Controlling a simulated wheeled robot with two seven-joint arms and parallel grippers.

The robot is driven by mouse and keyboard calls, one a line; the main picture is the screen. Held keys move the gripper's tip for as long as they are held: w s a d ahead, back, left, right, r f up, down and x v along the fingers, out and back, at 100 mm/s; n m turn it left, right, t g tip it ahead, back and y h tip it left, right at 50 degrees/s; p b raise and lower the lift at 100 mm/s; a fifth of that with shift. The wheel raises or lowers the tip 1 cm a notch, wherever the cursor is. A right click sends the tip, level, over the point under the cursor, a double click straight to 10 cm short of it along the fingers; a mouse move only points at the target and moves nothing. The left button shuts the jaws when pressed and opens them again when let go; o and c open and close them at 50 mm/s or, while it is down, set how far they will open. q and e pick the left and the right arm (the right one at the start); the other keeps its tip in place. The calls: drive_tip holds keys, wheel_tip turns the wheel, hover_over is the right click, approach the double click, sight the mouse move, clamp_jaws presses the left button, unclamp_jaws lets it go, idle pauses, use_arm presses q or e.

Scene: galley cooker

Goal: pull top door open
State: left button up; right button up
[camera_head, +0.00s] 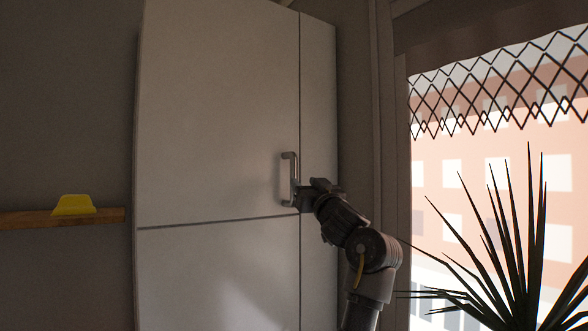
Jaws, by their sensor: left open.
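The tall white cabinet has a top door (215,110) that looks shut, flush above a dark horizontal seam. Its upright metal handle (287,155) is at the door's right side, a little above the seam.
A lower door (215,280) sits below the seam. A wooden shelf (30,219) with a yellow object (73,205) is on the left wall. A spiky plant (525,260) stands at the lower right before a window (470,180).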

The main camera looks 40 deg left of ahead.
sight(295, 173)
use_arm(q)
drive_tip(key=p+x, duration=0.4)
drive_tip(key=x, duration=0.3)
drive_tip(key=shift+a+r, duration=0.15)
drive_tip(key=shift+a, duration=0.1)
drive_tip(key=shift+w+a, duration=0.25)
drive_tip(key=shift+a, duration=0.05)
clamp_jaws()
